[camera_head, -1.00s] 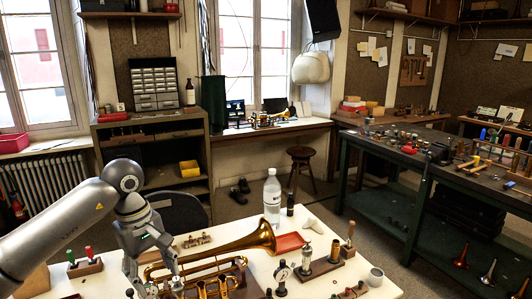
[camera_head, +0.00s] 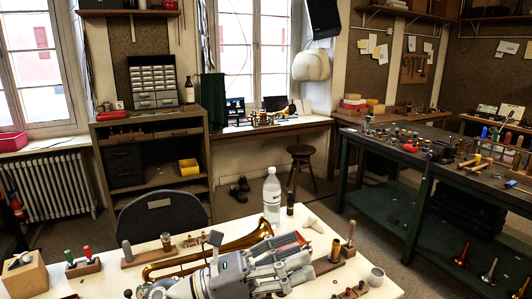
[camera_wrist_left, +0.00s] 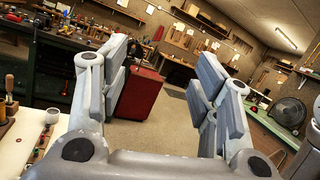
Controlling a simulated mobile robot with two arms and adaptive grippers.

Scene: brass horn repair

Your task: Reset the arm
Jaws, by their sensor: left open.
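My left gripper (camera_head: 306,265) is in the front middle of the head view, raised between the camera and the white table. It points to the right and hides part of the brass horn (camera_head: 236,243) behind it. In the left wrist view its two fingers (camera_wrist_left: 158,95) stand wide apart with nothing between them. That view looks out across the room, past a red cabinet (camera_wrist_left: 138,94). The horn lies on the table, with its bell and some tubing showing. My right gripper is not in view.
The white table (camera_head: 115,270) bears a water bottle (camera_head: 271,199), a wooden block (camera_head: 25,275), a rack with red and green handles (camera_head: 83,266) and a white cup (camera_head: 376,277). A black chair (camera_head: 160,215) stands behind it. A green workbench (camera_head: 385,200) is at the right.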

